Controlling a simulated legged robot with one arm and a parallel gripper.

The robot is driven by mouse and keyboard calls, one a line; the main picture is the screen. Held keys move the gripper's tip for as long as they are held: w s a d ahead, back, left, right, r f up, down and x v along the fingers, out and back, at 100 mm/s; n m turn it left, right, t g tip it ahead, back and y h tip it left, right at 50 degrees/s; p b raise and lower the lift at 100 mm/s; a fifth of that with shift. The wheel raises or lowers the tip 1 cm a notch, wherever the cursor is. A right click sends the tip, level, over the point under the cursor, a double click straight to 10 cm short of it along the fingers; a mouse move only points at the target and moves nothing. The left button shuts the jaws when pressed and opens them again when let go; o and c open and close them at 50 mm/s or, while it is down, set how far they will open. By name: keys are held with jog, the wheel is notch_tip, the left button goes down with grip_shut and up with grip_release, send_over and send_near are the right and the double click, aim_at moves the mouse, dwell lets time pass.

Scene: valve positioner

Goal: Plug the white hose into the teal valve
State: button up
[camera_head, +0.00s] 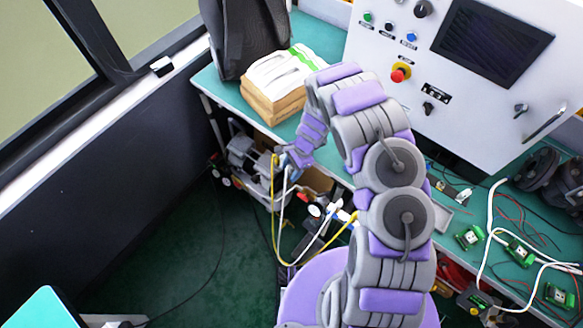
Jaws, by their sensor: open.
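My gripper (284,158) is at the left end of my bent arm, in front of the table's lower shelf. It is open and small in the view. The white hose (283,225) hangs just below my gripper in a loop, beside a yellow hose (272,215). The white hose's upper end is at or very near the fingers; I cannot tell whether it touches them. Both loops run right to a cluster of small fittings (320,209) in white, red and blue. Grey valve equipment (248,158) stands behind my gripper, under the table. I cannot make out a teal valve clearly.
The teal tabletop (215,84) carries a stack of boxes (275,85), a dark bag (245,35), a control panel (440,105) and green circuit boards (520,251) with loose cables. A dark wall (100,190) stands at left. The green floor (215,270) is mostly clear.

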grip_shut()
dwell(0.6)
